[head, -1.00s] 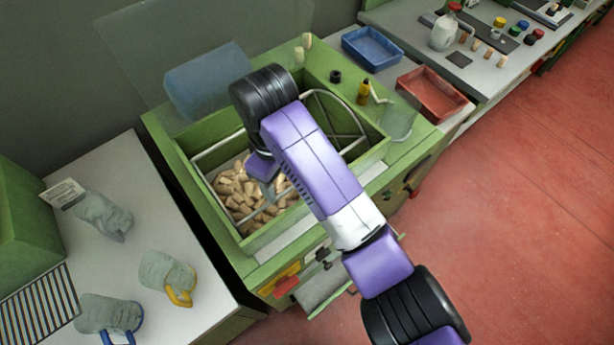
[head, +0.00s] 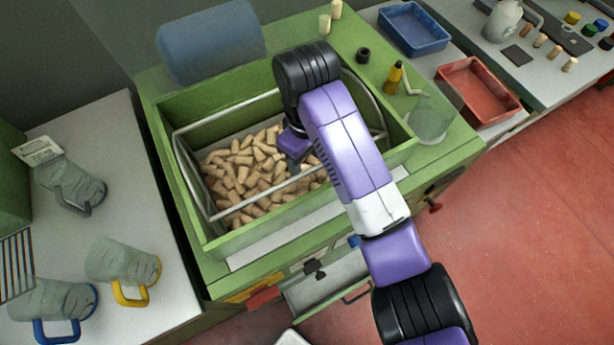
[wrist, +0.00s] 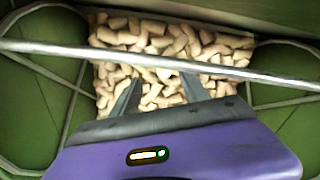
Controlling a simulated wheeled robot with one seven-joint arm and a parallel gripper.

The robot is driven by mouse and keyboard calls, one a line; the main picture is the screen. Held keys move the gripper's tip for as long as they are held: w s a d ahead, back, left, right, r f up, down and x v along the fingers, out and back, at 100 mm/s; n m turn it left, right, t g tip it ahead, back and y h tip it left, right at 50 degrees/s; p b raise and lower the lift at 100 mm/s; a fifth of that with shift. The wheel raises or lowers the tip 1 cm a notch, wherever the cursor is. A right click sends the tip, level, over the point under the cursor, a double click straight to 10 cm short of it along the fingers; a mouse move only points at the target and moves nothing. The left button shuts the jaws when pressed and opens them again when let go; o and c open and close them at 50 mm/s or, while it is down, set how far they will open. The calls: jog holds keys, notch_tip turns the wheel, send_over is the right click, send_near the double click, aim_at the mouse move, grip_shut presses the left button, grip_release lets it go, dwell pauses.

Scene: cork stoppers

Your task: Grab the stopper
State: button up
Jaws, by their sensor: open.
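Many tan cork stoppers (head: 238,175) lie in a heap on the floor of a green open-topped bin. In the wrist view the stoppers (wrist: 150,38) fill the space beyond and between my fingers. My gripper (wrist: 164,88) is open, its two grey fingers apart with nothing held. It points down into the bin over the heap. In the head view my gripper (head: 293,163) is partly hidden by my purple arm. I cannot tell whether the fingertips touch any stopper.
A metal rail (wrist: 190,64) crosses the bin close to my fingers. The green bin wall (head: 250,228) surrounds the heap. Two stoppers (head: 336,9) stand on the far ledge.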

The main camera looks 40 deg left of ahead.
aim_at(303, 176)
jog(key=shift+s+a+f+p, duration=0.1)
jog(key=shift+f+p, duration=0.1)
jog(key=shift+f, duration=1.05)
jog(key=shift+s+a+f+p, duration=0.15)
jog(key=shift+f+p, duration=0.1)
jog(key=shift+f, duration=1.05)
jog(key=shift+s+a+f+p, duration=0.1)
jog(key=shift+f+p, duration=0.1)
jog(key=shift+f, duration=1.05)
grip_shut()
